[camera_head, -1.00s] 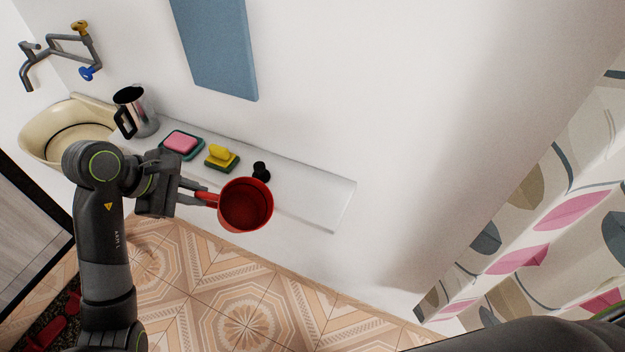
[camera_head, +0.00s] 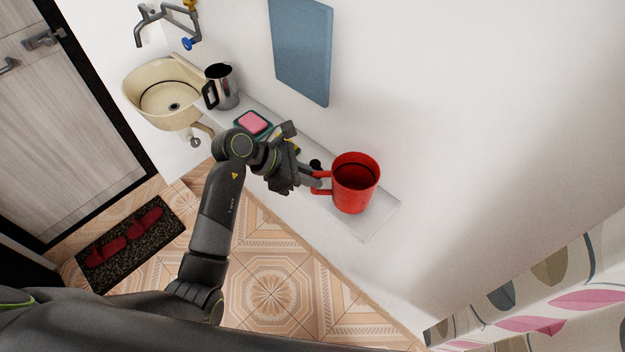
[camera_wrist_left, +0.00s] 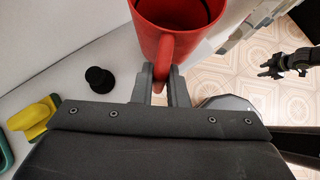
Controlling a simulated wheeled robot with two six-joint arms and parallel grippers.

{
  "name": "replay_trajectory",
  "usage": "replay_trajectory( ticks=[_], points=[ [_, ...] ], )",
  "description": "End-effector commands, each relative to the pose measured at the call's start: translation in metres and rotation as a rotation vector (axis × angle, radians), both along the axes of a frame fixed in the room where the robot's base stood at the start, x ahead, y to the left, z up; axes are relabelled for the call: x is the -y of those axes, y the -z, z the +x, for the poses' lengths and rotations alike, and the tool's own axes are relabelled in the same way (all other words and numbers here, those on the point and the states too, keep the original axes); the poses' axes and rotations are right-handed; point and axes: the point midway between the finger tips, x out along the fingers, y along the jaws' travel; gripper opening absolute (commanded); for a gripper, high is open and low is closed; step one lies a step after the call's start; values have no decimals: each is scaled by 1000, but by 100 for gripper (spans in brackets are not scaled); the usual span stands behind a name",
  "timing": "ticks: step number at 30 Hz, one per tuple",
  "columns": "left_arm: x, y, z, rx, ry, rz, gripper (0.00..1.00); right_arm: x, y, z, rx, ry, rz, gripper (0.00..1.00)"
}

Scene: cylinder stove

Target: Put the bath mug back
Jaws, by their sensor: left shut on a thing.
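The red bath mug (camera_head: 355,190) is upright over the right end of the white wall shelf (camera_head: 378,218), its opening facing up. I cannot tell whether its base touches the shelf. My left gripper (camera_head: 316,181) is shut on the mug's handle from the left. In the left wrist view the fingers (camera_wrist_left: 162,86) pinch the handle, and the mug (camera_wrist_left: 175,28) fills the top middle. My right gripper (camera_wrist_left: 283,66) shows small at the right of the left wrist view, above the floor; its jaw state is unclear.
A small black object (camera_wrist_left: 99,80) stands on the shelf beside the mug. Further left are a yellow sponge (camera_wrist_left: 33,117), a pink soap on a green dish (camera_head: 253,122), a steel jug (camera_head: 222,87) and a sink (camera_head: 165,95). The shelf's right end is bare.

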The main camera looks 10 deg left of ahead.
Motion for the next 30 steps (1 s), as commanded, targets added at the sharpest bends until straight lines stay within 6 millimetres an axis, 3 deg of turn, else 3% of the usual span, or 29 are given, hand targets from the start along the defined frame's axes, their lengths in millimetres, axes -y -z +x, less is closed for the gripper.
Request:
replay_trajectory(
  ticks=[6,17,18,22,30],
  points=[
    [0,25,-1,-3,-1,0,0,-1,-10,1,2,0,1,36],
    [0,31,0,0,0,1,0,2,-6,1,2,-1,-2,36],
    [0,31,0,0,0,1,16,3,-6,1,2,-2,-3,36],
    [0,30,0,-1,0,2,33,5,-7,1,2,-3,-6,36],
    [0,30,0,-1,0,2,35,6,-7,1,1,-2,-7,36]
  ],
)
